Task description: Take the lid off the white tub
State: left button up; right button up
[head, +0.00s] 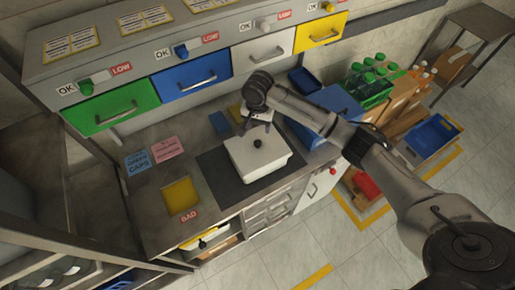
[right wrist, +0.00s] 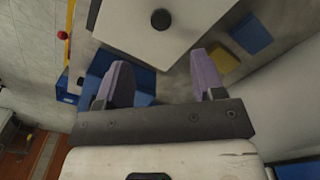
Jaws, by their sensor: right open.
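The white tub (head: 262,172) stands on a dark mat on the counter. Its flat white lid (head: 240,148) is on it, with a round black knob (head: 258,143) in the middle. In the right wrist view the lid (right wrist: 200,22) and knob (right wrist: 161,19) show at the top, beyond my fingertips. My right gripper (head: 257,124) is just behind and above the lid's far edge. My left gripper is in neither view.
A dark mat (head: 213,172) lies under the tub. A yellow BAD tray (head: 180,196) is at the left. Green, blue, white and yellow drawers (head: 190,80) line the back. A blue bin (head: 338,103) is right of the tub, near my right arm. Green bottles (head: 370,78) stand farther right.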

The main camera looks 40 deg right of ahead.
aim_at(258, 142)
notch_tip(258, 142, down, 12)
jog(key=shift+w+r, duration=0.1)
jog(key=shift+r, duration=0.05)
dwell(0.6)
jog(key=c, duration=1)
